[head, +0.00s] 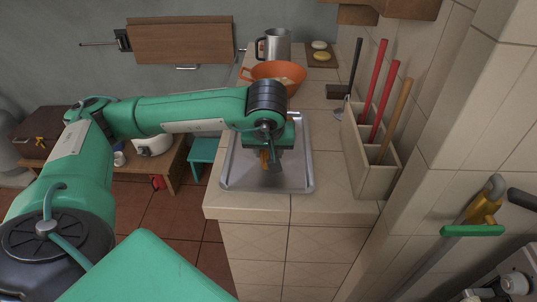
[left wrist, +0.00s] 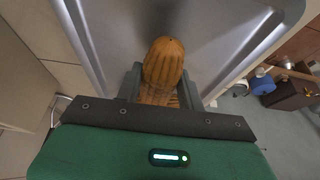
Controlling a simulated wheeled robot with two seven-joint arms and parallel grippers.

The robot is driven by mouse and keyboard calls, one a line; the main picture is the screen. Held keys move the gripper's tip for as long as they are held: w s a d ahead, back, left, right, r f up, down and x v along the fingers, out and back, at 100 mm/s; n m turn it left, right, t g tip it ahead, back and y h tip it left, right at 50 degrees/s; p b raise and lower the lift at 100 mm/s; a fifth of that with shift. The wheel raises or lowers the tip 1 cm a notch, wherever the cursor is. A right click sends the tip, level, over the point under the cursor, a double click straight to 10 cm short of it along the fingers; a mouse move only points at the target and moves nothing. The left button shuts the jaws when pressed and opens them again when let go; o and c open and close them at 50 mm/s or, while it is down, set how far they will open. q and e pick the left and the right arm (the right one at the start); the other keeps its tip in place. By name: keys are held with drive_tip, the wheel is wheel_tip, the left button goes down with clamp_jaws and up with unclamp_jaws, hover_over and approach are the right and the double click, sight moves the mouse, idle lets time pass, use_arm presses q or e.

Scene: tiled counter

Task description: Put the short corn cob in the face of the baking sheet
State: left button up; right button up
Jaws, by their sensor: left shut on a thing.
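The short corn cob (left wrist: 165,62) is orange-yellow and sits between the two fingers of my left gripper (left wrist: 165,92), which is shut on it. The baking sheet (head: 298,180) is a grey metal tray with a raised rim, lying on the tiled counter. Its surface also shows in the left wrist view (left wrist: 115,25). I cannot tell whether the cob touches the sheet. My right gripper is not in view.
An orange pan (head: 290,70) stands behind the sheet, with a metal mug (head: 276,44) and a board with round items (head: 321,56) farther back. A beige holder (head: 368,150) with red and wooden handles stands to the right. The sheet's front part looks bare.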

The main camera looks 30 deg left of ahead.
use_arm(q)
drive_tip(key=shift+f, duration=0.8)
drive_tip(key=shift+f, duration=0.1)
drive_tip(key=o, duration=1)
drive_tip(key=shift+o, duration=0.2)
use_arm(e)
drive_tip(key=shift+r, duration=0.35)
